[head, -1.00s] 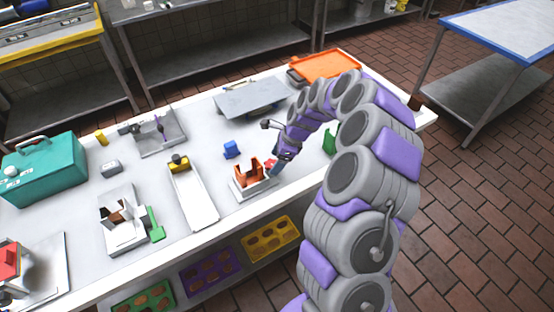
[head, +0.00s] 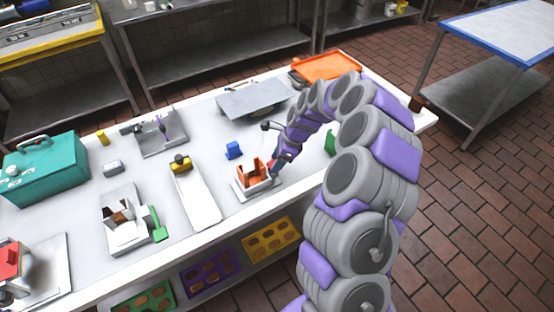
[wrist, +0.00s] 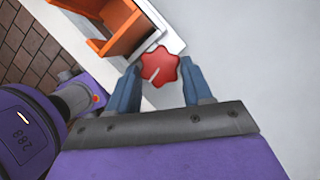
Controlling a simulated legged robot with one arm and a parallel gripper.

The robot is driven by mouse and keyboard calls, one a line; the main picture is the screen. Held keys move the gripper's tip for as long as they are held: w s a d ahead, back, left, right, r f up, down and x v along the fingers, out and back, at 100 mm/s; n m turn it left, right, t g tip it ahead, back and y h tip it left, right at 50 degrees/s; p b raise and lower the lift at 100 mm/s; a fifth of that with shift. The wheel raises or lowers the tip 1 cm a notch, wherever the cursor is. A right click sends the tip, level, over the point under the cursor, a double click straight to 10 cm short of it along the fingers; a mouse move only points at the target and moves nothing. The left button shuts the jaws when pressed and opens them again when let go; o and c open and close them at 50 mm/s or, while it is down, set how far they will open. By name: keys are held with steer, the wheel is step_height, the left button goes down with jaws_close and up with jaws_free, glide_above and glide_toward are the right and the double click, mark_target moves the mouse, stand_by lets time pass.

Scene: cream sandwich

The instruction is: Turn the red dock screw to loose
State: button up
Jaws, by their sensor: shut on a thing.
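The red dock screw (wrist: 160,67) is a lobed red knob with a pale line across its face. It sits at the edge of the white dock base (wrist: 168,35) in the wrist view. My gripper (wrist: 161,72) has one blue-grey finger on each side of the knob and is shut on it. In the head view, my gripper (head: 276,167) reaches down at the right side of the dock with its orange cradle (head: 253,174). The screw is mostly hidden there by my fingers.
A green object (head: 331,142) is close to the right of my arm. A grey plate (head: 252,97) lies further back.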

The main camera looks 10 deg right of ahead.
steer(key=shift+w, duration=0.15)
steer(key=n+g+p, duration=0.1)
steer(key=n+p, duration=0.1)
steer(key=n, duration=0.1)
steer(key=shift+w+r, duration=0.1)
steer(key=shift+w, duration=0.05)
steer(key=n, duration=0.2)
steer(key=n+g+p, duration=0.2)
steer(key=n, duration=0.1)
steer(key=shift+w+n, duration=0.3)
steer(key=n, duration=0.2)
steer(key=n+g+h+p, duration=0.1)
steer(key=n, duration=0.1)
steer(key=n+h+p, duration=0.1)
steer(key=n, duration=0.1)
steer(key=shift+w+a+g, duration=0.15)
steer(key=shift+a+g, duration=0.15)
steer(key=shift+g, duration=0.1)
steer(key=n, duration=0.1)
steer(key=n+h+p, duration=0.1)
steer(key=n, duration=0.3)
steer(key=shift+a+g+h+p, duration=0.25)
steer(key=shift+g+h+p, duration=0.05)
steer(key=shift+g+h, duration=0.1)
steer(key=shift+n, duration=0.3)
steer(key=o, duration=0.9)
steer(key=shift+c, duration=0.2)
steer(key=shift+o, duration=0.9)
